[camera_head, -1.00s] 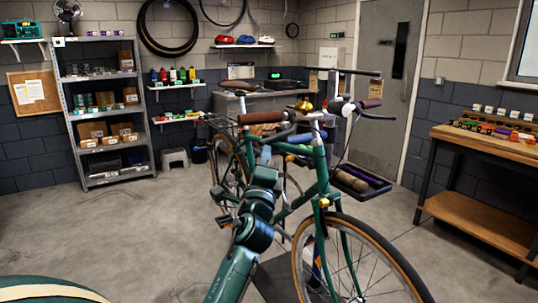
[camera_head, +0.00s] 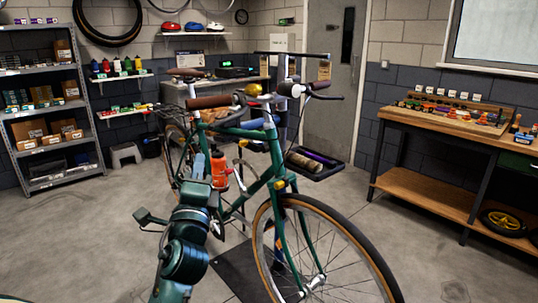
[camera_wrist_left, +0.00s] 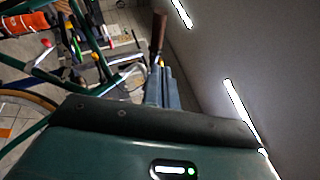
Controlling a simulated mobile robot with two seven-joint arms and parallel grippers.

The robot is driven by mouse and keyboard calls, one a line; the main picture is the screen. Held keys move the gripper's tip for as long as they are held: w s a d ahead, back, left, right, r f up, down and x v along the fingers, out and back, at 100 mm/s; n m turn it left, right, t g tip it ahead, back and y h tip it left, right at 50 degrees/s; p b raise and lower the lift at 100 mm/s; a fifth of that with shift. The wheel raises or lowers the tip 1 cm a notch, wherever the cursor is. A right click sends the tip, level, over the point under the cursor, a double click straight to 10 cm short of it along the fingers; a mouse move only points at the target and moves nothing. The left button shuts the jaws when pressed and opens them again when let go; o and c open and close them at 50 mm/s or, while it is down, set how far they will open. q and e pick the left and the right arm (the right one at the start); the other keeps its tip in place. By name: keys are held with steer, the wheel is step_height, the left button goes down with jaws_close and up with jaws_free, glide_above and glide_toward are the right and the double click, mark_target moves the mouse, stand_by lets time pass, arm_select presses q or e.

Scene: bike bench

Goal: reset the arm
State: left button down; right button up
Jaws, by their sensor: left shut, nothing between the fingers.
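My left arm rises from the bottom of the head view in front of the green bicycle (camera_head: 262,185). Its left gripper (camera_head: 201,161) points away from me and appears shut and empty. In the left wrist view the closed fingers (camera_wrist_left: 162,88) stand together with nothing between them. An orange bottle (camera_head: 220,170) sits on the bicycle frame just right of the gripper in the head view. Whether they touch I cannot tell. The orange bottle also shows in the left wrist view (camera_wrist_left: 28,22), at the top left. My right gripper is in neither view.
The bicycle is held at a work stand with a dark tray (camera_head: 318,164). A wooden bench (camera_head: 440,123) stands at the right, a grey shelf rack (camera_head: 92,140) at the left. Open concrete floor (camera_head: 75,225) lies left of my arm.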

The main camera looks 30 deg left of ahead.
arm_select(q)
steer(key=s+d+f+n+g+h+p, duration=0.1)
steer(key=d+f+n+h, duration=0.2)
steer(key=f, duration=0.4)
steer(key=d+f+g+h, duration=0.2)
steer(key=d+f+h, duration=0.1)
steer(key=d+f, duration=0.3)
steer(key=s+d+f+n+g+h+p, duration=0.1)
steer(key=d+f+n+h, duration=0.15)
steer(key=f, duration=0.55)
steer(key=s+d+f+n+g+h+p, duration=0.1)
steer(key=s+d+f+n+g+h, duration=0.4)
steer(key=s+d+f, duration=0.7)
step_height(320, 180, down, 3)
steer(key=s+n+h, duration=0.1)
steer(key=s+n, duration=0.1)
steer(key=s, duration=0.1)
steer(key=shift+d, duration=0.3)
steer(key=shift+r, duration=0.1)
